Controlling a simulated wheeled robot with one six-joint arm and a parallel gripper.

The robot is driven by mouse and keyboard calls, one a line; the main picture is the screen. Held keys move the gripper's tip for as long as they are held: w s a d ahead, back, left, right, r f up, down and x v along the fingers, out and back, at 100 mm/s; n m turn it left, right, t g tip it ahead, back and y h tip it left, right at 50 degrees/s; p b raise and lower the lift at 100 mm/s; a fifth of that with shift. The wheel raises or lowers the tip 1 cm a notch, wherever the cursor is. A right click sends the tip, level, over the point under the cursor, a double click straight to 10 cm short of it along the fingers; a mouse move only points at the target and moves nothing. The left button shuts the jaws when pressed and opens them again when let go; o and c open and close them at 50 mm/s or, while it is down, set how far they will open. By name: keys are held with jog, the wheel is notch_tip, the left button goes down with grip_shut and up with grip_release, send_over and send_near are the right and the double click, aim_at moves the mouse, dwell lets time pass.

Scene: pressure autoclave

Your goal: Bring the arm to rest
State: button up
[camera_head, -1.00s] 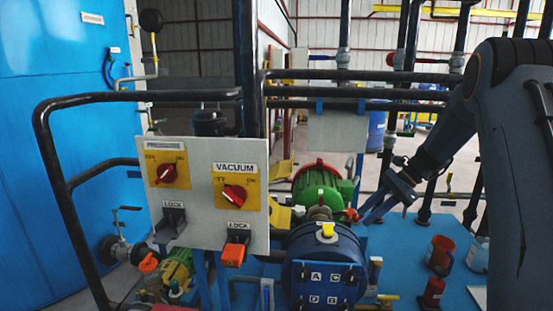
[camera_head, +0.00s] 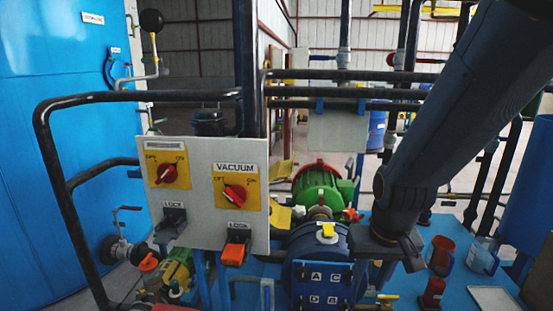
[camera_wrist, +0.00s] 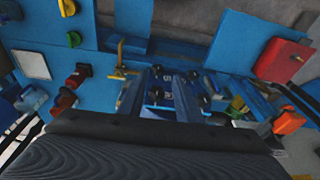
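My arm (camera_head: 450,115) comes down from the upper right in the head view, in front of the pipes. Its wrist end is low, just right of the blue round pump housing (camera_head: 322,265) marked with letters. My gripper is partly hidden by the wrist in that view. In the wrist view my gripper (camera_wrist: 158,98) shows two fingers apart with nothing held between them. The lettered blue housing lies beyond the fingers. I cannot tell how near the wrist is to it.
A grey panel with red vacuum switches (camera_head: 235,193) stands left, with dark rails (camera_head: 350,75) behind. A green motor (camera_head: 322,183) is behind the housing. A red-orange cup (camera_head: 440,253) and a clear-blue cup (camera_head: 482,256) stand on the blue deck at right. A blue tank wall (camera_head: 60,150) fills the left.

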jog(key=s+f+n+g+b, duration=0.1)
jog(key=s+f+g+b, duration=0.1)
jog(key=s+f+b, duration=0.3)
jog(key=shift+a+f+b, duration=0.2)
jog(key=shift+f+b, duration=1.2)
jog(key=shift+f, duration=0.35)
